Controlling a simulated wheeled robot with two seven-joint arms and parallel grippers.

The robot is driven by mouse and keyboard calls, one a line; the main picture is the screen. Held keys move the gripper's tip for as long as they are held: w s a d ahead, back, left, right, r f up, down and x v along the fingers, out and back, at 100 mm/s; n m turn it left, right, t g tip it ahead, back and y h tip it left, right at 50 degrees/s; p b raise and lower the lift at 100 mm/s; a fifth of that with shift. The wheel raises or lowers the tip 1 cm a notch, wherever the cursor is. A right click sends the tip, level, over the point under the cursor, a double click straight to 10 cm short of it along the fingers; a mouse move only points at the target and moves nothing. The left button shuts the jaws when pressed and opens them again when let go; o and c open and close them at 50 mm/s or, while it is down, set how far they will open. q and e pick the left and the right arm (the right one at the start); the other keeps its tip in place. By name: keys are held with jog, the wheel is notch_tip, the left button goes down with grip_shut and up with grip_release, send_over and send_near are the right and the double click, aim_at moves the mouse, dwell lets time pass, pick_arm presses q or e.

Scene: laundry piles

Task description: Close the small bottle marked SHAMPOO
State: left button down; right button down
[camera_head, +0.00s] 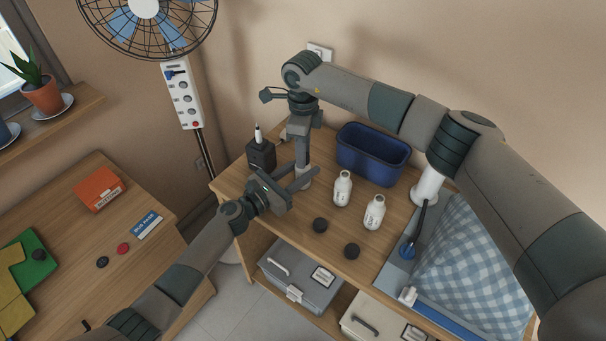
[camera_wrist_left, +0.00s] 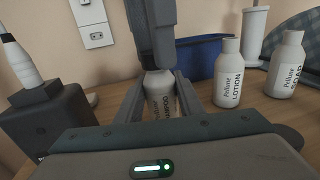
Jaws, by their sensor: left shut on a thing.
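The small white bottle marked SHAMPOO (camera_wrist_left: 162,97) stands upright between the fingers of my left gripper (camera_wrist_left: 160,105). My left gripper also shows in the head view (camera_head: 290,186), where it is shut around the bottle (camera_head: 305,180). My right gripper (camera_head: 303,160) points straight down over the bottle's top. Its fingers hide the neck, so I cannot see whether a cap is there or between them. Two black caps, one (camera_head: 320,225) and another (camera_head: 352,251), lie on the table near the front edge.
White bottles marked LOTION (camera_wrist_left: 227,75) and SOAP (camera_wrist_left: 287,68) stand open to the right. A blue bin (camera_head: 372,165) is behind them. A black box (camera_head: 261,155) with a white, dark-tipped item stands left. Checked cloth (camera_head: 455,255) lies right.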

jog(key=c, duration=1.3)
grip_release()
notch_tip(320, 180, up, 12)
pick_arm(q)
jog(key=c, duration=1.1)
grip_release()
